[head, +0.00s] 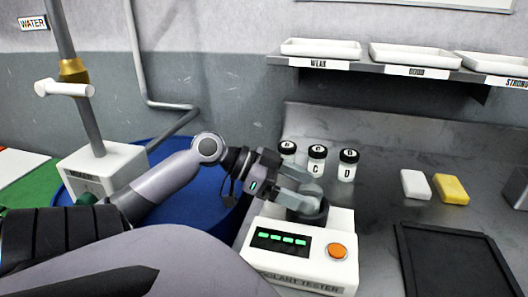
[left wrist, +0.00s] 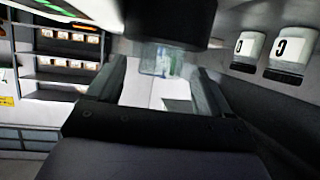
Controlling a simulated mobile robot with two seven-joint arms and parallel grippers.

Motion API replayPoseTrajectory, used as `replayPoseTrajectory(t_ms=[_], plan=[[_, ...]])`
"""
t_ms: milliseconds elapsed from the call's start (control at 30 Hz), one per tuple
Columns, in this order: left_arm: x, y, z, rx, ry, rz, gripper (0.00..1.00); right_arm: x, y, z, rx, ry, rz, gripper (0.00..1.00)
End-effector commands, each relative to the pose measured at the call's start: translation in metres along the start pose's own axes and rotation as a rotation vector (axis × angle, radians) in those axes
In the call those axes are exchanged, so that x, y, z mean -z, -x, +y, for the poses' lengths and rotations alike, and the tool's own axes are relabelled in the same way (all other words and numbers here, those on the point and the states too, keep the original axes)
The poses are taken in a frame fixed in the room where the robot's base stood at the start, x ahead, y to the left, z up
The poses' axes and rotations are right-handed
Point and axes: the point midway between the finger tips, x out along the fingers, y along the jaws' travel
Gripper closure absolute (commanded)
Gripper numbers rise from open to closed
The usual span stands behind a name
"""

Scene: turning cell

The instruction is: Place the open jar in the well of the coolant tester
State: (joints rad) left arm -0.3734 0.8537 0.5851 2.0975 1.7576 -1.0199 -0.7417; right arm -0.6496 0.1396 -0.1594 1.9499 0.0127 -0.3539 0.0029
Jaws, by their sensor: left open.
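The white coolant tester (head: 285,262) stands on the grey bench, with a lit green display and an orange button. Its dark round well (head: 318,218) is on top, partly hidden by my left gripper (head: 301,192). In the left wrist view a small clear jar (left wrist: 157,60) shows at the mouth of the dark well (left wrist: 165,20), between the open fingers of my left gripper (left wrist: 158,92). The jar appears to stand in the well, but its lower part is hidden and the view is blurred. My right gripper is not in view.
Black-lidded white jars stand behind the tester, including jar C (head: 317,163) and jar D (head: 348,168). A white block (head: 415,184), a yellow block (head: 451,189) and a black tray (head: 402,240) lie to the right. A blue drum (head: 205,215) is at left.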

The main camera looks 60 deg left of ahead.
Motion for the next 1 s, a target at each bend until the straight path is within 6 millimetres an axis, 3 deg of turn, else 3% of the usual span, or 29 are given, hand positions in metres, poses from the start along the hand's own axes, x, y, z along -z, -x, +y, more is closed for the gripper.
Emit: replayPoseTrajectory(t_ms=[600,1000], plan=[[-0.001,0.087,-0.001,0.002,0.0,0.0,0.2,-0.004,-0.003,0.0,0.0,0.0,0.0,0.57],[-0.001,0.099,0.0,0.001,0.0,0.0,0.2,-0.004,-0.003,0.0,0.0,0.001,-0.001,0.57]])
